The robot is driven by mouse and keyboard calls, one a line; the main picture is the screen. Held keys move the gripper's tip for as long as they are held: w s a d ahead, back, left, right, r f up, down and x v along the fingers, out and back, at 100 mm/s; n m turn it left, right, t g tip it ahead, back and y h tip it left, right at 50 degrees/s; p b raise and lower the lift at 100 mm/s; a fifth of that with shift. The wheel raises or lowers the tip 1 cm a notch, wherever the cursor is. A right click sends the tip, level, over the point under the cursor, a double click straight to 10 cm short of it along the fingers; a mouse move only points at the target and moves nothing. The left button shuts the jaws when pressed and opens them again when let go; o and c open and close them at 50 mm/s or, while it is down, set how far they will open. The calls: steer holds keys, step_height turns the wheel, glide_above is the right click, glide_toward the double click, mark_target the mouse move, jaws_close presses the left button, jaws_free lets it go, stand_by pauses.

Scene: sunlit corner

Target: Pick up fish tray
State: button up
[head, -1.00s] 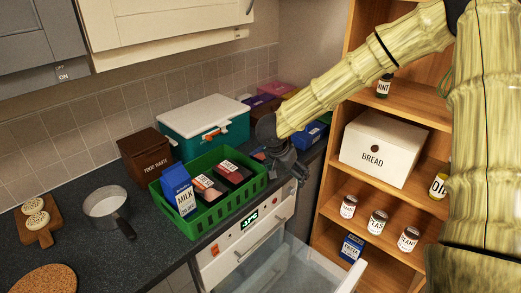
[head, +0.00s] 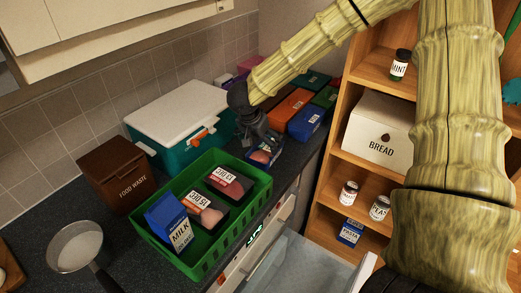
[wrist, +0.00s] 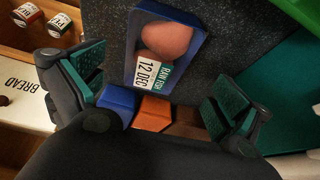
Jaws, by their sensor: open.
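The fish tray is a small dark blue tray (wrist: 192,60) with pinkish pieces and a label reading RAW FISH, 12 DEC. In the wrist view it lies on the dark counter, just past the space between my fingertips. In the head view the fish tray (head: 274,158) sits beyond the green crate, partly hidden by my gripper. My gripper (head: 262,137) is above it, pointing down. In the wrist view my gripper (wrist: 160,88) is open and empty, with one green-padded finger on each side.
A green crate (head: 218,258) holds a milk carton (head: 168,222) and two dated packs. A teal cooler (head: 165,155) with a white lid stands behind it. Blue and orange boxes (head: 306,122) stand beyond my gripper. A bread box (head: 378,140) is on the wooden shelf at right.

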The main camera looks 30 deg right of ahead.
mark_target(267, 150)
steer(key=shift+s+d+f, duration=0.15)
steer(key=shift+s+d, duration=0.05)
steer(key=shift+s, duration=0.2)
steer(key=shift+s+d+f, duration=0.1)
steer(key=shift+s+d, duration=0.1)
steer(key=shift+s, duration=0.2)
steer(key=shift+w+d+f, duration=0.1)
steer(key=shift+w+f, duration=0.05)
steer(key=shift+f, duration=0.1)
steer(key=shift+w+f, duration=1.05)
steer(key=shift+w, duration=0.15)
steer(key=shift+s+d+f+p, duration=0.2)
steer(key=shift+d+f+p, duration=0.3)
steer(key=shift+f, duration=0.05)
steer(key=shift+s+d+f+p, duration=0.2)
steer(key=shift+d+f+p, duration=0.25)
steer(key=shift+d+f, duration=0.05)
steer(key=shift+w+d+f, duration=0.1)
steer(key=shift+w+f, duration=0.45)
steer(key=shift+f, duration=0.25)
steer(key=shift+w+f, duration=0.15)
steer(key=shift+f, duration=0.05)
steer(key=shift+s+r, duration=0.2)
steer(key=shift+s, duration=0.15)
steer(key=shift+c, duration=0.4)
steer(key=shift+w+f, duration=0.1)
steer(key=shift+w, duration=0.05)
steer(key=c, duration=1.3)
